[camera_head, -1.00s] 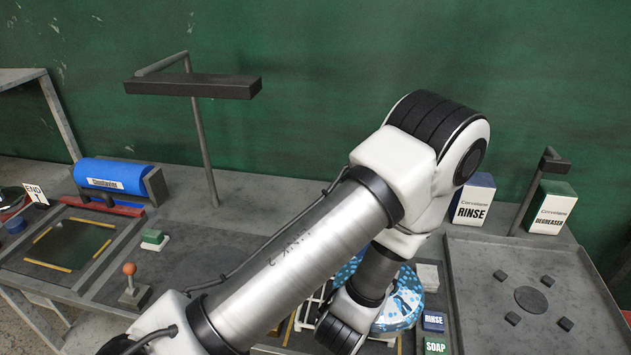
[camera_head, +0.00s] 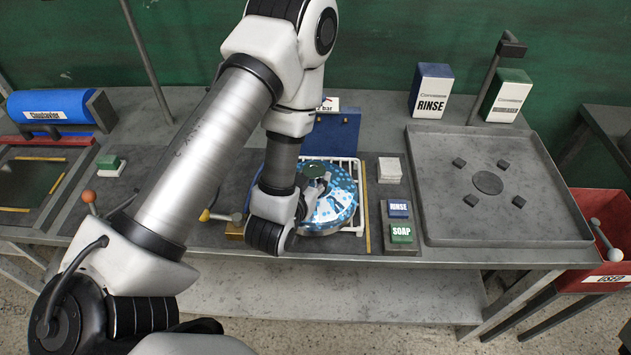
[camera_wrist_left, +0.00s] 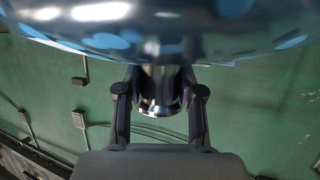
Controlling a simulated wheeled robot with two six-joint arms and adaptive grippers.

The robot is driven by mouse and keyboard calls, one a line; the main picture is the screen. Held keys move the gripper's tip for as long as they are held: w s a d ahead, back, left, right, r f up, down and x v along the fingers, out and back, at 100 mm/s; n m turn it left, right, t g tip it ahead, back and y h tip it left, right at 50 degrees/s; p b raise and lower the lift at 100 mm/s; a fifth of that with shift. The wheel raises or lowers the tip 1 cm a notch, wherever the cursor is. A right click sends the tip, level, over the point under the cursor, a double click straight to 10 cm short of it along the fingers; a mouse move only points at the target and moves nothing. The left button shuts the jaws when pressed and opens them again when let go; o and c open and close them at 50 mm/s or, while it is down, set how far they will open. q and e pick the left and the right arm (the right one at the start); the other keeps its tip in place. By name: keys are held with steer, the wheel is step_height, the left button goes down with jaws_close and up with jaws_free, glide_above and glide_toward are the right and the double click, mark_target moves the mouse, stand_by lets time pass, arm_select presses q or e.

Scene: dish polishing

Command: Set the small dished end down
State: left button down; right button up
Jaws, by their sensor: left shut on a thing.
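The small dished end (camera_head: 335,200) is a round, shiny piece with blue and white patches. In the head view it is over a white wire rack (camera_head: 360,178), partly hidden by my left wrist; I cannot tell whether it touches the rack. In the left wrist view the dished end (camera_wrist_left: 160,35) fills the top. My left gripper (camera_wrist_left: 160,95) has its fingers on either side of a shiny metal stub below it, shut on the piece. In the head view the fingers are mostly hidden. My right gripper is not in view.
RINSE (camera_head: 398,209) and SOAP (camera_head: 401,233) blocks lie right of the rack. A grey tray (camera_head: 450,225) with dark pads stands further right, beside a red USED bin (camera_head: 590,240). A blue box (camera_head: 335,135) stands behind the rack. A ball-topped lever (camera_head: 89,198) is on the left.

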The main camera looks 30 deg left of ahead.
arm_select(q)
steer(key=w+b, duration=0.1)
steer(key=w+a+b, duration=0.1)
steer(key=b, duration=0.1)
steer(key=w+a+f+b, duration=0.1)
steer(key=b, duration=0.1)
steer(key=shift+w, duration=0.3)
steer(key=shift+w+a+r+p, duration=0.2)
steer(key=shift+w+a+p, duration=0.2)
steer(key=shift+w, duration=0.2)
steer(key=shift+w+a+r+p, duration=0.2)
steer(key=shift+w+a+p, duration=0.1)
steer(key=shift+w+p, duration=0.25)
steer(key=shift+w+a+f, duration=0.1)
steer(key=shift+f, duration=0.25)
step_height(320, 180, down, 2)
steer(key=shift+f+p, duration=0.1)
steer(key=shift+p, duration=0.35)
steer(key=shift+f, duration=0.45)
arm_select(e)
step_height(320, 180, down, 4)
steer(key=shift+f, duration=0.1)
arm_select(q)
steer(key=shift+f, duration=0.1)
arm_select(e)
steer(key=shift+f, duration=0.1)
